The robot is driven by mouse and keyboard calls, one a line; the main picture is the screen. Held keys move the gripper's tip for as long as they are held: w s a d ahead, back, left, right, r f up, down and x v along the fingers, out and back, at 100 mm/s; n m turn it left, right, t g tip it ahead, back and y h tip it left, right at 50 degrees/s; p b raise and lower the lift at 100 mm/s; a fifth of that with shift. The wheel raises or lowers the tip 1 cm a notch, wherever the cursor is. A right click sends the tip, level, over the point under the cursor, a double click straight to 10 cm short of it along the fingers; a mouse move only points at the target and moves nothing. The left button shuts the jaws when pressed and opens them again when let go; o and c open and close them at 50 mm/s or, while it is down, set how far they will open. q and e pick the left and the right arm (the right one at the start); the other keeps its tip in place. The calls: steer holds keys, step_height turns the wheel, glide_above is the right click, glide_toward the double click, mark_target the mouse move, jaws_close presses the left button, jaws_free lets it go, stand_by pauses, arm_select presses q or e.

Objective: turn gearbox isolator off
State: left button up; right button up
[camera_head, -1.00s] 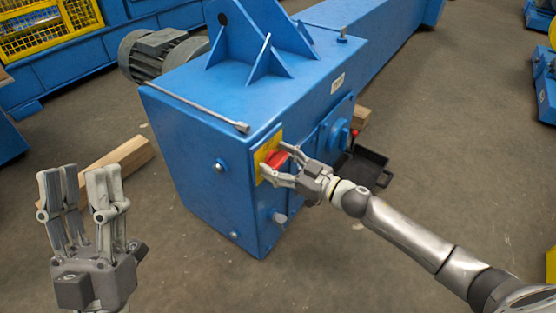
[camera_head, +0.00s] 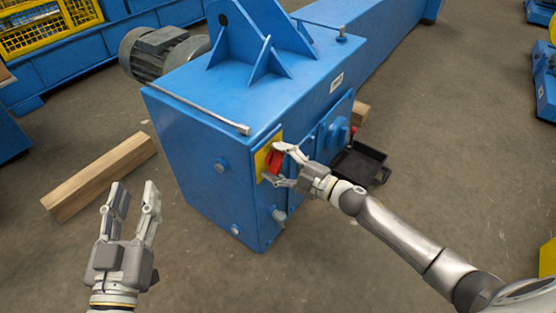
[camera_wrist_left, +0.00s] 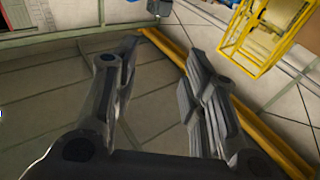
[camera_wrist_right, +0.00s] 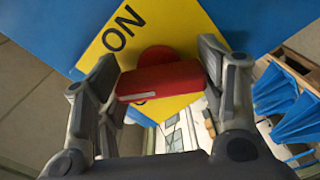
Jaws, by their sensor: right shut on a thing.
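My right gripper (camera_head: 276,164) is shut on the red handle, one finger at each end. In the right wrist view, the handle (camera_wrist_right: 160,80) lies across the picture between the fingers. The yellow plate (camera_wrist_right: 185,25) reads "ON" at its upper left; lettering below the handle is mostly hidden. My left gripper (camera_head: 134,190) is open and empty, at the lower left, away from the housing.
A long tool (camera_head: 200,110) lies along the housing's top edge. A wooden beam (camera_head: 100,175) lies on the floor at left. A black tray (camera_head: 362,163) is right of the housing. A grey motor (camera_head: 155,50) is behind. The floor in front is clear.

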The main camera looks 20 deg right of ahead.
steer(key=shift+n, duration=2.9)
arm_select(q)
steer(key=shift+s+d+r+t, duration=0.1)
steer(key=shift+s+r+t, duration=0.1)
steer(key=shift+r+t, duration=0.6)
arm_select(e)
steer(key=shift+n, duration=0.3)
arm_select(q)
steer(key=shift+r, duration=0.3)
arm_select(e)
steer(key=o, duration=1)
